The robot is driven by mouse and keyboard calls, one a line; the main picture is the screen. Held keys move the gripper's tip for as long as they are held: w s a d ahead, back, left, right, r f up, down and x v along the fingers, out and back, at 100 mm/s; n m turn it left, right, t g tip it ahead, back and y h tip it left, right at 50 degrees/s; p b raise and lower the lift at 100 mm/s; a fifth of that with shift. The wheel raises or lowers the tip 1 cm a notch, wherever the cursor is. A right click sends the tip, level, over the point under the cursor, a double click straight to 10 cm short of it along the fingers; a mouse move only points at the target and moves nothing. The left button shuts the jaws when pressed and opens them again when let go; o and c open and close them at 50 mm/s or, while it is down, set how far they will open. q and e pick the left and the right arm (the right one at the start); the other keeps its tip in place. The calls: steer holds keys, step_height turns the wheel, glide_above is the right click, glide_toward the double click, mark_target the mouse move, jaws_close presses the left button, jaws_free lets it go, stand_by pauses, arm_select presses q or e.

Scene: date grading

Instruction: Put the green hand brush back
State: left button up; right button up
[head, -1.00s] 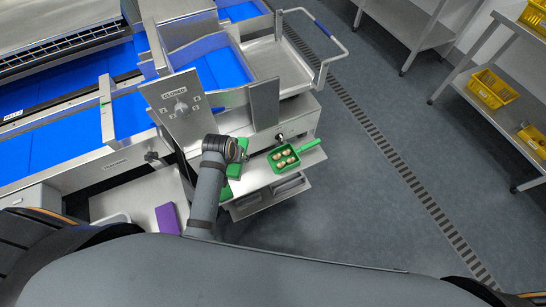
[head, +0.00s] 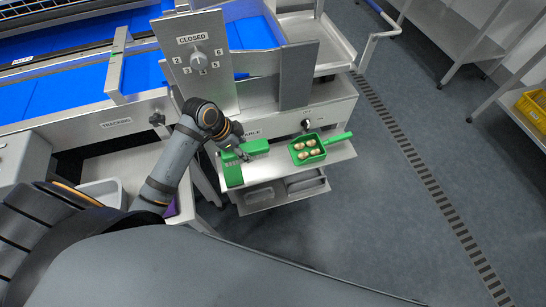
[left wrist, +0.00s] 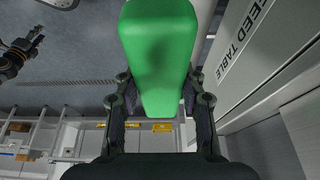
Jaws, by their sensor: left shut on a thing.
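A flat green piece (head: 231,171) lies beside the brush; I cannot tell if the two touch. My right gripper (left wrist: 32,42) shows small and dark at the left wrist view's edge, its fingers unclear.
A green scoop (head: 322,157) holding several round brownish pieces stands on the shelf, right of the brush. The steel panel with the dial (head: 205,80) rises behind. A purple thing (head: 171,208) is mostly hidden by my left arm. Open floor lies to the right.

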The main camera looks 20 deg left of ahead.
mark_target(260, 147)
arm_select(q)
steer(key=w+d, duration=0.1)
steer(key=w+d+f, duration=0.2)
steer(key=shift+w+d, duration=0.35)
steer(key=shift+d, duration=0.05)
steer(key=w+d+f, duration=0.1)
steer(key=f, duration=0.1)
steer(key=w+d+f, duration=0.1)
steer(key=f, duration=0.1)
steer(key=w+d+f, duration=0.1)
steer(key=f, duration=0.1)
steer(key=shift+w+b, duration=0.3)
steer(key=shift+b, duration=0.1)
arm_select(e)
steer(key=shift+s+a+f, duration=0.2)
steer(key=shift+a+f, duration=0.25)
steer(key=shift+f, duration=0.1)
arm_select(q)
step_height(260, 147, down, 2)
steer(key=shift+w+d+f, duration=0.1)
steer(key=shift+f, duration=0.6)
arm_select(e)
steer(key=shift+d+f, duration=0.1)
steer(key=shift+d, duration=0.15)
arm_select(q)
steer(key=o, duration=1)
arm_select(e)
steer(key=shift+w, duration=0.1)
